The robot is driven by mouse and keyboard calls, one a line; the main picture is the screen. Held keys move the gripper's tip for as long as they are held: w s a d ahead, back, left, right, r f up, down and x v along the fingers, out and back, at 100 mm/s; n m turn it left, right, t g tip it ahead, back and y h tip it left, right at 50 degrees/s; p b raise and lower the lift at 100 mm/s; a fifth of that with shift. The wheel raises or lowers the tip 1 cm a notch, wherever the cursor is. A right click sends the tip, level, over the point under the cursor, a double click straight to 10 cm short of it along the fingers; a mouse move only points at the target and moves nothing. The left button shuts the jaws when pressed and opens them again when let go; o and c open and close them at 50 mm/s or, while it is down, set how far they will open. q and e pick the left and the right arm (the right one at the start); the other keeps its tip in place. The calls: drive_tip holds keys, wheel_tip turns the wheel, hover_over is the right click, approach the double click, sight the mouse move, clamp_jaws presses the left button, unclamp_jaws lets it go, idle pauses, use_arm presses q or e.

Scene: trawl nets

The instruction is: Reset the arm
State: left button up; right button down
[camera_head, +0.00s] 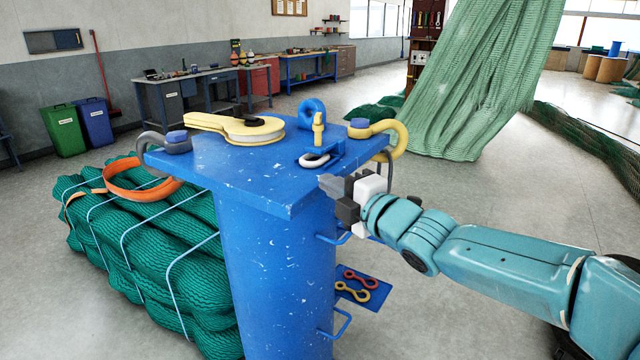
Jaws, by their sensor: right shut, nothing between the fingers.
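My right gripper (338,197) comes in from the right on a teal arm. It is shut and empty, close to the right front side of a blue pedestal (275,265). I cannot tell whether it touches the pedestal's top plate (214,165). My left gripper is not in view.
The plate bears a yellow block with a pale wheel (250,131), a yellow hook (385,135), a grey shackle (160,145) and a blue ring (311,113). Bundled green netting (150,250) lies left. A hanging net (480,85) is behind. Open floor (480,185) lies right.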

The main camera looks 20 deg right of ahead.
drive_tip(key=v, duration=0.4)
drive_tip(key=s+a+f+m+g+p, duration=0.1)
drive_tip(key=a+f+m+g, duration=0.25)
drive_tip(key=f, duration=1.25)
drive_tip(key=a+f+m+g, duration=0.2)
drive_tip(key=a+f+g, duration=0.15)
drive_tip(key=f, duration=1.25)
drive_tip(key=s+a+f+m+g, duration=0.3)
drive_tip(key=s+f+m+g, duration=0.35)
drive_tip(key=s+f, duration=0.8)
drive_tip(key=s+f+m+g+h, duration=0.1)
drive_tip(key=s+f+m+g, duration=0.2)
drive_tip(key=s+f+m, duration=0.4)
drive_tip(key=s+a+m, duration=0.1)
drive_tip(key=s+m, duration=0.3)
drive_tip(key=s, duration=0.1)
drive_tip(key=shift+m+h+p, duration=0.3)
drive_tip(key=shift+m+p, duration=0.05)
drive_tip(key=shift+m, duration=0.05)
